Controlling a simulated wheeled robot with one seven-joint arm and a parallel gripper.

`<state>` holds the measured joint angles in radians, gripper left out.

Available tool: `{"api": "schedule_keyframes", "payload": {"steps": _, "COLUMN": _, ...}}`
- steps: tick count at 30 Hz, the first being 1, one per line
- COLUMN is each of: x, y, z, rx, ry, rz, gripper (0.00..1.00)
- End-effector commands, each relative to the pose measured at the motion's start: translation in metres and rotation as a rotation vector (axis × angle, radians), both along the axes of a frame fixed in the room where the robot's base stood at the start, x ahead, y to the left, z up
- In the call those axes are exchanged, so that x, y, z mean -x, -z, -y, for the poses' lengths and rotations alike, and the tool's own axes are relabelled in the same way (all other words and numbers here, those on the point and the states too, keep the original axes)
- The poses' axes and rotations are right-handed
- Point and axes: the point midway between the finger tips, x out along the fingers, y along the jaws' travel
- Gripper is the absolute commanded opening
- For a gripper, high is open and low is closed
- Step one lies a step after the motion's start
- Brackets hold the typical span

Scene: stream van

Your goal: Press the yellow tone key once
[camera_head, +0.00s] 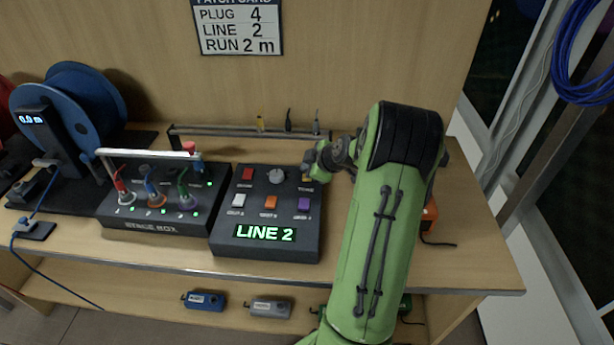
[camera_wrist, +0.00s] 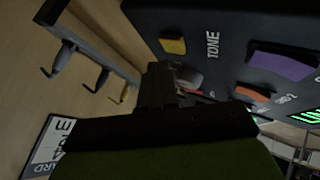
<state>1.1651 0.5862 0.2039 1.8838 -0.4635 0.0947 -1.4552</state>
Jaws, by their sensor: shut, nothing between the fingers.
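The yellow tone key (camera_wrist: 172,46) sits on the dark control box (camera_head: 264,244) beside the word TONE in the wrist view. In the head view only a sliver of the key shows, below my gripper (camera_head: 312,168), which hides the rest. In the wrist view my gripper (camera_wrist: 160,82) is shut and empty, with its tip a little short of the key in the picture. I cannot tell how much height lies between tip and key.
The same box has a red key (camera_head: 247,174), a grey knob (camera_head: 276,176), a white key (camera_head: 238,200), an orange key (camera_head: 270,202) and a purple key (camera_head: 304,204). The stage box (camera_head: 150,226) with plugged cables stands left. A rail (camera_head: 225,131) runs behind.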

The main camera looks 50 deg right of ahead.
Motion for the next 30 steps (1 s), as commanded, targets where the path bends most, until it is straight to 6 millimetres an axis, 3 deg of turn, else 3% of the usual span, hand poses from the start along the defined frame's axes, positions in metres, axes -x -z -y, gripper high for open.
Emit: {"api": "schedule_keyframes", "payload": {"steps": 30, "x": 0.0000, "y": 0.0099, "z": -0.0001, "rx": 0.000, "ry": 0.000, "rz": 0.000, "gripper": 0.00}}
